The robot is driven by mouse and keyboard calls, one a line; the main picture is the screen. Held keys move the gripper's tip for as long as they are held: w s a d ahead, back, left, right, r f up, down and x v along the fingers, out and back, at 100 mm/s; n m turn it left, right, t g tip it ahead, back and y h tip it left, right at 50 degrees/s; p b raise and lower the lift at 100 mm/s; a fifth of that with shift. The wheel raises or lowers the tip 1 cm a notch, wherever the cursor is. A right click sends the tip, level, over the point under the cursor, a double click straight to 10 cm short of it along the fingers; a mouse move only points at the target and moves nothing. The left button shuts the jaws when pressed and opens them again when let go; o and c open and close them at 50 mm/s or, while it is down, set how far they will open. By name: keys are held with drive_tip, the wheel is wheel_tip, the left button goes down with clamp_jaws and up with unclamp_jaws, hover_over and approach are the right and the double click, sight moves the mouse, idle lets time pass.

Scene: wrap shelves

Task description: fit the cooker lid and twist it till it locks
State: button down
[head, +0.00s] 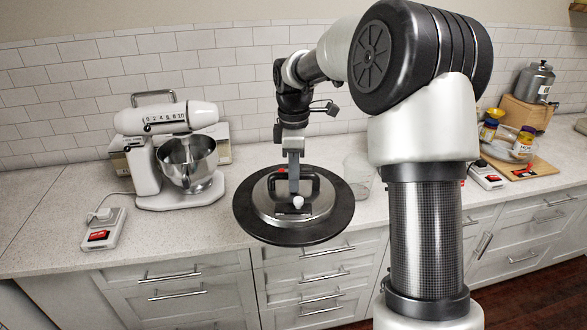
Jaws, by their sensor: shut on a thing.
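The lid (265,205) is a silver disc with a wide black rim, a black bar handle (312,184) and a small white knob on top. It shows at the middle of the head view, in front of the counter's front edge as seen from here. My gripper (293,188) points straight down and is shut on the handle. The lid looks about level. Whether it hangs free or rests on something cannot be told, as its wide rim hides what is below. No cooker body can be made out under it.
A white stand mixer (150,165) with a steel bowl stands at the left. A clear container (358,175) is just right of the lid.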

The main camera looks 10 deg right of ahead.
sight(303, 240)
drive_tip(key=s+f+m+b, duration=0.5)
drive_tip(key=s+f+m, duration=0.1)
drive_tip(key=f, duration=0.5)
drive_tip(key=s+f+m+b, duration=0.5)
drive_tip(key=f+m, duration=0.4)
drive_tip(key=f, duration=0.2)
drive_tip(key=shift+s+d+f, duration=0.25)
drive_tip(key=shift+s+f, duration=0.15)
drive_tip(key=shift+s, duration=0.15)
